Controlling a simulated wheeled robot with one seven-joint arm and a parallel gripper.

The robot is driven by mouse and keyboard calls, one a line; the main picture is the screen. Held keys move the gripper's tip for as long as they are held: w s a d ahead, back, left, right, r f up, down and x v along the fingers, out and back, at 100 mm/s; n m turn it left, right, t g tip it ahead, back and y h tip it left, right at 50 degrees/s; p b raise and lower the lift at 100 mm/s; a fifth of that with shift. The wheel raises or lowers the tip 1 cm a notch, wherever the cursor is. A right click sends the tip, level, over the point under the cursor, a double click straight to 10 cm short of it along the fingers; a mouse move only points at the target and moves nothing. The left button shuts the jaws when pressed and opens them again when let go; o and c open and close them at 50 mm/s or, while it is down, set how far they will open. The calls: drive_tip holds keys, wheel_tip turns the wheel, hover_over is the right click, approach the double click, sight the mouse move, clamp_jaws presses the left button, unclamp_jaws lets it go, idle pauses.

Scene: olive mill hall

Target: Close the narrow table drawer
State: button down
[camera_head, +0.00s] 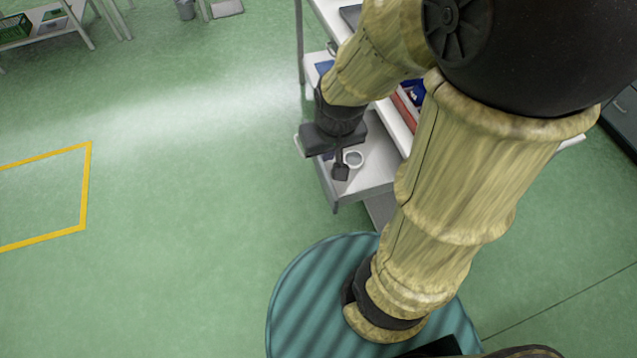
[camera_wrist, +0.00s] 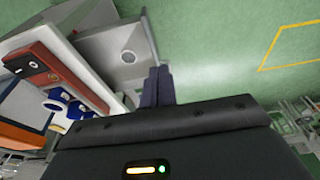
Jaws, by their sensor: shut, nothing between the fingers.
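The table drawer (camera_head: 375,166) is a light grey tray that stands pulled out from under a white table (camera_head: 398,122), toward the left of the head view. My gripper (camera_head: 341,172) is shut and empty, fingers together, over or beside the drawer's outer part in the head view. In the wrist view my fingers (camera_wrist: 157,86) show beside the drawer's outer end. I cannot tell whether they touch it. My arm hides part of the table and drawer.
Red and blue things (camera_head: 409,97) stand on the white table; blue cups (camera_wrist: 57,99) show in the wrist view. A blue thing (camera_head: 323,67) lies on a surface behind my forearm. Green floor left of the drawer is clear, with a yellow marking (camera_head: 86,185).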

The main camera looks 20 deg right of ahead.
drive_tip(key=w+a+f+n+g+h+b, duration=0.1)
drive_tip(key=w+a+f+n+h+b, duration=0.2)
drive_tip(key=f+n, duration=0.3)
drive_tip(key=w+a+f+n+h+b, duration=0.3)
drive_tip(key=a+f+n+b, duration=0.1)
drive_tip(key=f, duration=0.4)
drive_tip(key=w+a+f+n+g+h+b, duration=0.1)
drive_tip(key=w+a+f+n+h+b, duration=0.2)
drive_tip(key=f+n+b, duration=0.3)
drive_tip(key=shift+w+a+f+n+g+h, duration=0.15)
drive_tip(key=shift+a+f+n+g+h, duration=0.15)
drive_tip(key=shift+a+f+n, duration=0.65)
drive_tip(key=shift+d, duration=0.15)
approach(324, 188)
wheel_tip(324, 188, down, 3)
drive_tip(key=d, duration=0.4)
drive_tip(key=shift+s, duration=0.25)
drive_tip(key=shift+d, duration=0.2)
